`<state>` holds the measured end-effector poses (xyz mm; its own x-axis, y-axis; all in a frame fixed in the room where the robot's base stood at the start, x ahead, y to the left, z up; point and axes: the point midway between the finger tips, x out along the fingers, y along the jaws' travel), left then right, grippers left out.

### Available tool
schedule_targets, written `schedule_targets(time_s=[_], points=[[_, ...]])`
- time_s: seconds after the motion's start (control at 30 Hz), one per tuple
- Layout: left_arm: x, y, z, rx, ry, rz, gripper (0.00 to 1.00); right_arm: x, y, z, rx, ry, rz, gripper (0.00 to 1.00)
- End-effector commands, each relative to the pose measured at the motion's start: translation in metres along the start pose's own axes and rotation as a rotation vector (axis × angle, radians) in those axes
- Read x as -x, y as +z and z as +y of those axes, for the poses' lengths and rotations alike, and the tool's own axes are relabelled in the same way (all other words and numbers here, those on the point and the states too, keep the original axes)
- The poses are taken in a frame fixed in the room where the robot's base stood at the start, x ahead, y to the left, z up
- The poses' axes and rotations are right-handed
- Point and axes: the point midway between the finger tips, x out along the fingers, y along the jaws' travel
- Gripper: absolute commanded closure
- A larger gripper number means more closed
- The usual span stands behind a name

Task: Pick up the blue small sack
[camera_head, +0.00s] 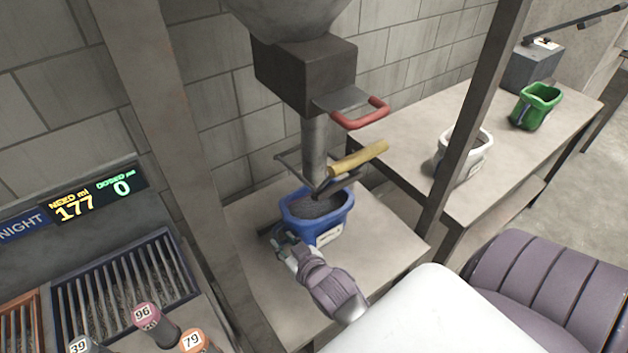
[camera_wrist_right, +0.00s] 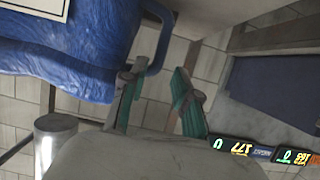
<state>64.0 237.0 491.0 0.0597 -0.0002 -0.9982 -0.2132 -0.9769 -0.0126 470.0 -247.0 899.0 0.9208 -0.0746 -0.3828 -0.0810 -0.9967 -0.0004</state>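The blue small sack (camera_head: 330,232) stands upright on the bench under the metal spout, open at the top with dark grains inside and a pale label on its front. In the right wrist view the sack (camera_wrist_right: 75,45) fills the upper left, with a blue loop handle (camera_wrist_right: 163,35) on its side. My right gripper (camera_head: 282,240) is at the sack's near left side. In the wrist view its green-padded fingers (camera_wrist_right: 157,82) are apart, and the lower end of the handle reaches the gap between their tips. I cannot tell whether they touch it. My left gripper is not in view.
A hopper spout (camera_head: 315,150) with a red handle (camera_head: 362,114) and a yellow handle (camera_head: 358,157) hangs over the sack. Posts flank it. A white sack (camera_head: 462,160) and a green sack (camera_head: 535,108) stand on the right bench. A display (camera_head: 97,195) reads 177 and 0.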

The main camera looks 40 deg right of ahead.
Motion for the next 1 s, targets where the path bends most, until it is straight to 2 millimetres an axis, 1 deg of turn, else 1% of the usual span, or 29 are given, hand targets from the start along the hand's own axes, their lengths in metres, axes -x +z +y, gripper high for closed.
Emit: schedule_targets(time_s=[0.03, 0.13, 0.23, 0.3, 0.37, 0.5, 0.6, 0.83, 1.0], points=[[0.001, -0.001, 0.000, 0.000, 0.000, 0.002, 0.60, -0.006, -0.001, 0.000, 0.001, 0.000, 0.001, 0.69], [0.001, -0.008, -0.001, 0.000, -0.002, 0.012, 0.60, -0.011, -0.001, 0.000, 0.000, 0.000, 0.001, 0.69], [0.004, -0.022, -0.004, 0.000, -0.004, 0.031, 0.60, -0.019, 0.000, 0.001, 0.001, 0.000, 0.000, 0.69], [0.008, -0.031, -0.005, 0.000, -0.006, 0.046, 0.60, -0.028, 0.001, 0.001, 0.000, 0.001, 0.000, 0.69], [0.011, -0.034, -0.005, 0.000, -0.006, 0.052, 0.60, -0.037, 0.002, 0.001, 0.001, 0.001, 0.000, 0.69], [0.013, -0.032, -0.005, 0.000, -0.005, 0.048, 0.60, -0.056, 0.004, 0.001, 0.001, 0.000, 0.002, 0.69], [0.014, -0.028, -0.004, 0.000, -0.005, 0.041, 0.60, -0.063, 0.005, 0.001, 0.001, 0.000, 0.000, 0.69], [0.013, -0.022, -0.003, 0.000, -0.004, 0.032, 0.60, -0.064, 0.006, 0.001, 0.000, 0.000, 0.000, 0.69], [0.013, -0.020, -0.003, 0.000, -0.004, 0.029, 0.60, -0.064, 0.006, 0.001, 0.000, 0.000, 0.000, 0.98]])
